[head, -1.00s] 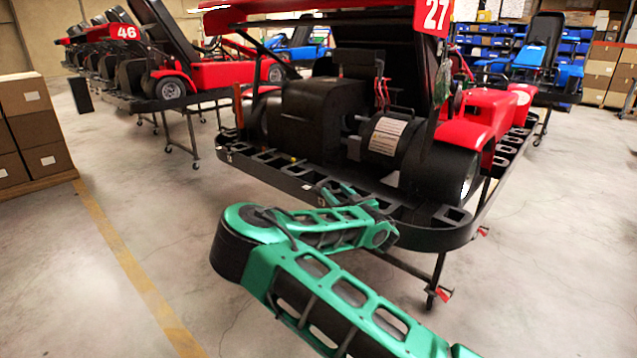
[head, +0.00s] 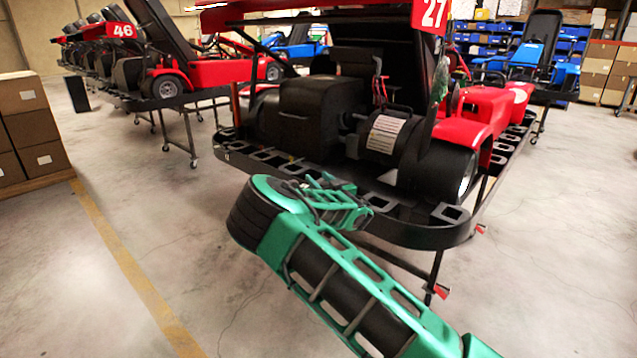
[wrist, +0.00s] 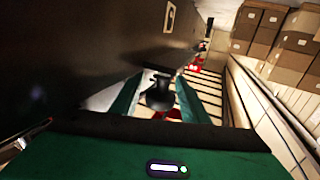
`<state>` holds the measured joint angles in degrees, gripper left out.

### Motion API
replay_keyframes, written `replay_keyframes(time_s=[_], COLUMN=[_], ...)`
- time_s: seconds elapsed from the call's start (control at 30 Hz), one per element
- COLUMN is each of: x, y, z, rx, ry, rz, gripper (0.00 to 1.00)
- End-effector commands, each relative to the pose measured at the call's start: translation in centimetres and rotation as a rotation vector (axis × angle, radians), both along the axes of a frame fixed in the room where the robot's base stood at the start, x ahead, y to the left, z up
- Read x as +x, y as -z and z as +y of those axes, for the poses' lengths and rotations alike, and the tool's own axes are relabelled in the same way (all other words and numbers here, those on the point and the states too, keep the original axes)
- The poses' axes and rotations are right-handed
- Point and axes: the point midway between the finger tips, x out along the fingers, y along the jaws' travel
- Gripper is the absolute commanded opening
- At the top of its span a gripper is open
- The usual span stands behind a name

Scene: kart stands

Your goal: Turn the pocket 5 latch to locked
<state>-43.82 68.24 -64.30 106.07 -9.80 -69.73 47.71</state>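The kart stand (head: 425,236) is a black tray frame with a row of rectangular pockets along its rim, carrying the red kart (head: 470,130) numbered 27. My green arm reaches to its front edge. In the wrist view the stand's dark wall (wrist: 75,60) fills the left side, close to the camera, with a small pale mark (wrist: 170,15) near the top. I cannot pick out the pocket 5 latch or its position in either view.
Stacked cardboard boxes (head: 33,130) stand at the left; boxes also show in the wrist view (wrist: 285,50). More karts on stands, one numbered 46 (head: 123,31), line the back left. A blue kart (head: 525,60) is behind right. The floor in front is clear.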

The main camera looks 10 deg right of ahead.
Motion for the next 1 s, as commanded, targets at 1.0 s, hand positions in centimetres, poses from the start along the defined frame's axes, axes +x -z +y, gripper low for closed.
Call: replay_keyframes(time_s=[1.0], x=[0.12], y=[-0.20], z=[-0.88], rx=[0.005], ry=[0.201], rz=[-0.001], gripper=[0.04])
